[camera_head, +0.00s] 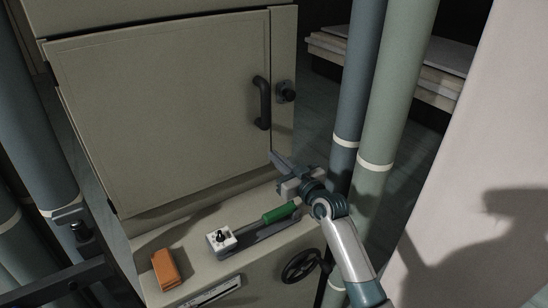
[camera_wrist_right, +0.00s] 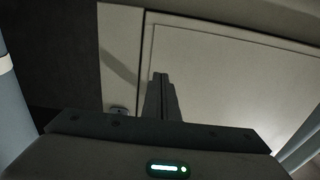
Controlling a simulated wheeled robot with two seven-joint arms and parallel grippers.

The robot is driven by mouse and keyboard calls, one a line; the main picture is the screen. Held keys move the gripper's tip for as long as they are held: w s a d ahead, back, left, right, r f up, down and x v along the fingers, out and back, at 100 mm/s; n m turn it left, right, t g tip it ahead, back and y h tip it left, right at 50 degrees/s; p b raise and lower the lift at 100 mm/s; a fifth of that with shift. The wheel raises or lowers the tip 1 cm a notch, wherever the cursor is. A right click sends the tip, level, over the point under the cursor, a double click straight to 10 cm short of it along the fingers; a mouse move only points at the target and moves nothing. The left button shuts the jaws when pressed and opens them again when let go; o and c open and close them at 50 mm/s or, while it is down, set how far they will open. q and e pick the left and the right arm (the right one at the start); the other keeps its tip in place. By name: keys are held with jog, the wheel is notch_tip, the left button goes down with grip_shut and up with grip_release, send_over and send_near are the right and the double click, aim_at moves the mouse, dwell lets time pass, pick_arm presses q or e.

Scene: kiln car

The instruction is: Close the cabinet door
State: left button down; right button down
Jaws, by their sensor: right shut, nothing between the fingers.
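The cabinet door (camera_head: 160,110) is a beige panel on the cabinet front in the head view, with a dark bar handle (camera_head: 262,103) near its right edge. It sits at or close to its frame; I cannot tell whether it is fully shut. A dark latch knob (camera_head: 286,92) is on the frame to the right of the handle. My right gripper (camera_head: 276,159) is shut and empty, below the handle near the door's lower right corner. In the right wrist view, its closed fingers (camera_wrist_right: 161,95) point toward the seam beside the door panel (camera_wrist_right: 225,75).
On the ledge below the door are an orange block (camera_head: 165,270), a white switch box (camera_head: 221,240) and a green-handled tool (camera_head: 281,212). A black handwheel (camera_head: 301,266) is lower down. Grey-green pipes (camera_head: 397,80) stand close right of my right gripper.

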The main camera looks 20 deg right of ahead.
jog(key=b+v, duration=0.2)
jog(key=v, duration=0.5)
jog(key=shift+s, duration=0.4)
